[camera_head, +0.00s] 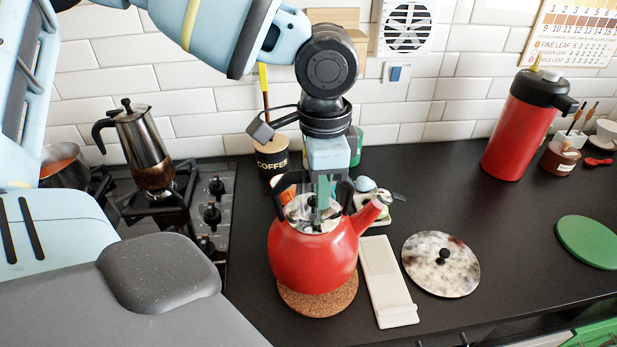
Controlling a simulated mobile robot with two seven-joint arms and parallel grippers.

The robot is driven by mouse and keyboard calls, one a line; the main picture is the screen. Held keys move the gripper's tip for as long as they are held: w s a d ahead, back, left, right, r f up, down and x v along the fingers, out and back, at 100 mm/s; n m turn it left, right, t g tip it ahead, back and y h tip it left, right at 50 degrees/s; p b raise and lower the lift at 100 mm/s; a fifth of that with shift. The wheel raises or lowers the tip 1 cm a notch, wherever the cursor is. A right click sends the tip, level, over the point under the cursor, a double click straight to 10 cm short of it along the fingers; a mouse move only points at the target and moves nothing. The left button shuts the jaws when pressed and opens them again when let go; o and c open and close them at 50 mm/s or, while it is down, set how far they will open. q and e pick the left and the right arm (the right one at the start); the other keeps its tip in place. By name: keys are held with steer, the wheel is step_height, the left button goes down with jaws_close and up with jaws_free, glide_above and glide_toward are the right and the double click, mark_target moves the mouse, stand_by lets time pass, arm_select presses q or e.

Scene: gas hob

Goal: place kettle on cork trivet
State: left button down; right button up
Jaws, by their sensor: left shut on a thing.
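The red kettle (308,262) is upright, with its spout pointing right and its dark handle at the top. My left gripper (322,200) comes down from above and is shut on the kettle at its handle; the exact grip is partly hidden. The round cork trivet (318,304) lies on the dark counter directly beneath the kettle. Its front rim shows, and the kettle covers the rest. I cannot tell whether the kettle's base touches the cork or is slightly above it. My right gripper is not in view.
A cream rest (385,285) and a marbled lid (441,264) lie right of the kettle. The hob with a moka pot (143,150) is at left. A coffee canister (272,157) stands behind. A red flask (522,125) and green disc (590,242) are farther right.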

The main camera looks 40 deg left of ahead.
arm_select(q)
steer(key=shift+w+r, duration=0.1)
steer(key=shift+w, duration=0.2)
steer(key=shift+w, duration=0.15)
steer(key=shift+w+f, duration=0.15)
steer(key=shift+f, duration=1.8)
steer(key=c, duration=1.3)
jaws_free()
steer(key=shift+a, duration=0.1)
step_height(320, 180, up, 12)
steer(key=shift+r+p, duration=0.1)
steer(key=shift+p, duration=0.4)
